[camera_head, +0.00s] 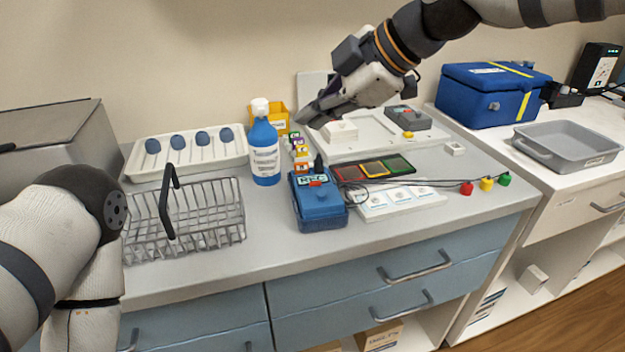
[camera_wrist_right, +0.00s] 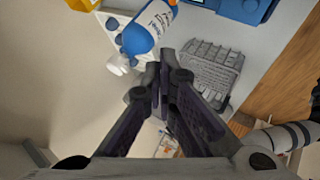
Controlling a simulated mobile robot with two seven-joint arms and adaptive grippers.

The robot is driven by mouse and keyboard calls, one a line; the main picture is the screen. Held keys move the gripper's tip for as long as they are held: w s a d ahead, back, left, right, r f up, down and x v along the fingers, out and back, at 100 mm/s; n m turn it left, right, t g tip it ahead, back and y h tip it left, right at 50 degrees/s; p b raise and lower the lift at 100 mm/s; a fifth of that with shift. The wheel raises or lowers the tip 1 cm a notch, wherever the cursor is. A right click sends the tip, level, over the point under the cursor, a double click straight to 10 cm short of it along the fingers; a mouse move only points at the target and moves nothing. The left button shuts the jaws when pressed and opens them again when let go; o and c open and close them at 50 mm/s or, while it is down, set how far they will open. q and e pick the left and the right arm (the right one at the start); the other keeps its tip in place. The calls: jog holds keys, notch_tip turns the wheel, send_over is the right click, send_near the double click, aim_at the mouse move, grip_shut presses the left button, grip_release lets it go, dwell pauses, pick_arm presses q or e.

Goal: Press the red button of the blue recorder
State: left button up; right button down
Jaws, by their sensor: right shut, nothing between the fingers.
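The blue recorder (camera_head: 319,208) stands near the middle of the counter, right of the blue bottle. A small red spot, apparently its red button (camera_head: 316,184), shows on its upper face below a lit display. My right gripper (camera_head: 303,119) is shut and empty, held in the air above and behind the recorder, apart from it. In the right wrist view my gripper's fingers (camera_wrist_right: 161,78) meet at the tips, and part of a blue body, likely the recorder (camera_wrist_right: 245,9), shows at the top edge. My left arm enters at the left; its gripper is out of view.
A blue bottle (camera_head: 264,150) stands close left of the recorder. A wire basket (camera_head: 205,213) is further left. Leads, coloured plates and a white panel (camera_head: 400,203) lie on its right. A white tray (camera_head: 150,143) holds blue-topped items. A yellow bin (camera_head: 272,117) stands behind.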

jog(key=b, duration=0.1)
send_near(295, 183)
jog(key=a, duration=0.1)
jog(key=w+a, duration=0.1)
jog(key=a, duration=0.1)
jog(key=shift+w+r, duration=0.1)
jog(key=shift+w, duration=0.25)
pick_arm(q)
jog(key=shift+s+f+g, duration=0.3)
jog(key=shift+s+f, duration=0.65)
pick_arm(e)
jog(key=shift+f, duration=0.75)
jog(key=shift+f, duration=0.4)
pick_arm(q)
jog(key=shift+s+f+b, duration=0.1)
jog(key=shift+b, duration=0.2)
pick_arm(e)
jog(key=shift+f, duration=0.5)
pick_arm(q)
jog(key=shift+w+r, duration=0.3)
pick_arm(e)
jog(key=shift+r, duration=0.9)
